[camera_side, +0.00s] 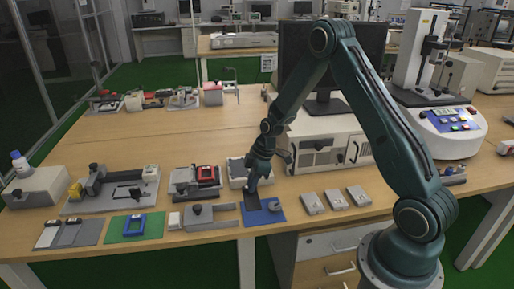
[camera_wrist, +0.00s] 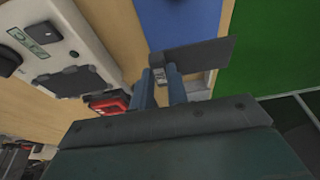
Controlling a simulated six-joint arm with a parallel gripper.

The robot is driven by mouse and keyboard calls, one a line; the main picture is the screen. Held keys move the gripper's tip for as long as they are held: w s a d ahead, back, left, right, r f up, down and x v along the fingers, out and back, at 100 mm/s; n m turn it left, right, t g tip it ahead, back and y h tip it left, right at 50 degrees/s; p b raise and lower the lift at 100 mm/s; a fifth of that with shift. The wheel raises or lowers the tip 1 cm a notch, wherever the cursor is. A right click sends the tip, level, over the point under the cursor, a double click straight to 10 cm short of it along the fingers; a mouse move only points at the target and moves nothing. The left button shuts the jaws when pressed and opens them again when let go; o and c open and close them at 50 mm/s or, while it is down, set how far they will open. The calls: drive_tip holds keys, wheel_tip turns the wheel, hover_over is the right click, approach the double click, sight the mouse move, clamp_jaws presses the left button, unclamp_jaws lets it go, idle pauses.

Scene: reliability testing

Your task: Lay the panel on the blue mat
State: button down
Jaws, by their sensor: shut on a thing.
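My gripper (camera_side: 252,190) is shut on a thin dark grey panel (camera_wrist: 205,56), low at the left part of the blue mat (camera_side: 265,217). In the side view the dark panel (camera_side: 249,203) shows just below the fingers, small and partly merged with them. In the wrist view the two fingers (camera_wrist: 160,76) hold it near one end, and it sticks out to the right. The blue mat (camera_wrist: 182,22) appears beyond the panel there. I cannot tell whether the panel touches the mat. A small dark round thing (camera_side: 275,206) is on the mat.
Three small grey boxes (camera_side: 335,199) stand to the right of the mat. A grey plate fixture (camera_side: 210,216) and a green mat with a blue frame (camera_side: 134,226) lie to the left. The table's front edge is close.

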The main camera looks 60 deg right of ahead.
sight(252, 195)
drive_tip(key=shift+f, duration=0.5)
drive_tip(key=shift+f, duration=0.1)
drive_tip(key=shift+f, duration=2.05)
drive_tip(key=shift+f, duration=0.25)
idle(0.6)
drive_tip(key=c, duration=1.3)
unclamp_jaws()
drive_tip(key=shift+r, duration=0.15)
drive_tip(key=shift+r, duration=2.85)
